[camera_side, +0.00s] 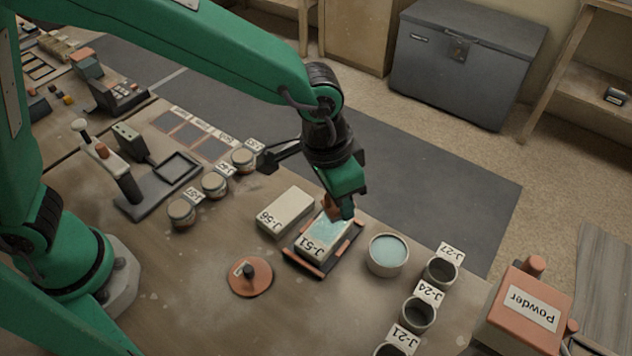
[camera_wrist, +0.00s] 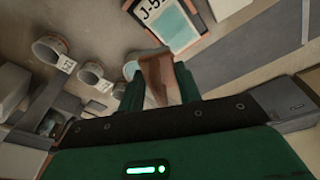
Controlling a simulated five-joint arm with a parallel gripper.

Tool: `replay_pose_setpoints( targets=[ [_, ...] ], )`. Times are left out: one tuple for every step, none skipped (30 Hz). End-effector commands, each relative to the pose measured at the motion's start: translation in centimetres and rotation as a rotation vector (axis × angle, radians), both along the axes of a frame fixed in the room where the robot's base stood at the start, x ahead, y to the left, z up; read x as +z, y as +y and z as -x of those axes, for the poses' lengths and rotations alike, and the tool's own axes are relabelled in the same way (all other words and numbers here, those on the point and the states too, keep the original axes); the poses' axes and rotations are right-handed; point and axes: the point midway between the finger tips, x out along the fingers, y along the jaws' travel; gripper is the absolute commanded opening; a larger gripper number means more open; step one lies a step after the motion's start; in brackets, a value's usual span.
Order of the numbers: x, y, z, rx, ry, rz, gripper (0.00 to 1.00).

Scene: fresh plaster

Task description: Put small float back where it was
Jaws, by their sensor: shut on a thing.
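My gripper (camera_side: 342,208) is over the far end of the block marked J-51 (camera_side: 322,240), which has a pale teal top and sits in a dark tray with orange edge strips (camera_side: 303,267). In the wrist view my gripper (camera_wrist: 156,72) is shut on a brown-orange piece, which I take to be the small float (camera_wrist: 158,82). A bit of the float shows orange in the side view (camera_side: 330,203); my fingers hide the rest. I cannot tell whether it touches the block. The J-51 block shows at the top of the wrist view (camera_wrist: 174,24).
A plain block marked J-56 (camera_side: 286,212) lies left of the tray. A round orange disc with a black knob (camera_side: 249,280) is in front. A teal-filled bowl (camera_side: 387,255) and several dark cups (camera_side: 419,313) stand right. Several small jars (camera_side: 214,184) stand left. Bare table lies around the disc.

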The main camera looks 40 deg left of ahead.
Motion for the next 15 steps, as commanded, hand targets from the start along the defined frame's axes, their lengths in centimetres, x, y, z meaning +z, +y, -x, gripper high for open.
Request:
replay_pose_setpoints(
  targets=[
    [-0.1, -0.4, 0.3, -0.014, 0.001, -0.002, 0.12],
    [-0.2, -0.7, 0.5, -0.024, 0.003, -0.004, 0.12],
    [-0.4, -1.2, 0.9, -0.040, 0.006, -0.007, 0.12],
    [-0.5, -1.6, 1.2, -0.054, 0.007, -0.009, 0.12],
    [-0.7, -2.0, 1.6, -0.069, 0.009, -0.012, 0.12],
    [-0.8, -2.6, 2.1, -0.090, 0.011, -0.015, 0.12],
    [-1.0, -3.1, 2.5, -0.107, 0.013, -0.017, 0.12],
    [-1.2, -3.6, 3.0, -0.125, 0.015, -0.021, 0.12],
    [-1.4, -4.2, 3.6, -0.149, 0.018, -0.025, 0.12],
    [-1.6, -4.8, 4.1, -0.168, 0.020, -0.028, 0.12],
    [-1.7, -5.2, 4.6, -0.187, 0.022, -0.032, 0.12],
    [-1.9, -5.9, 5.3, -0.213, 0.024, -0.036, 0.12],
    [-2.1, -6.3, 5.8, -0.231, 0.026, -0.038, 0.12],
    [-2.3, -6.8, 6.3, -0.249, 0.028, -0.042, 0.12],
    [-2.5, -7.3, 6.9, -0.270, 0.031, -0.046, 0.12]
  ],
)
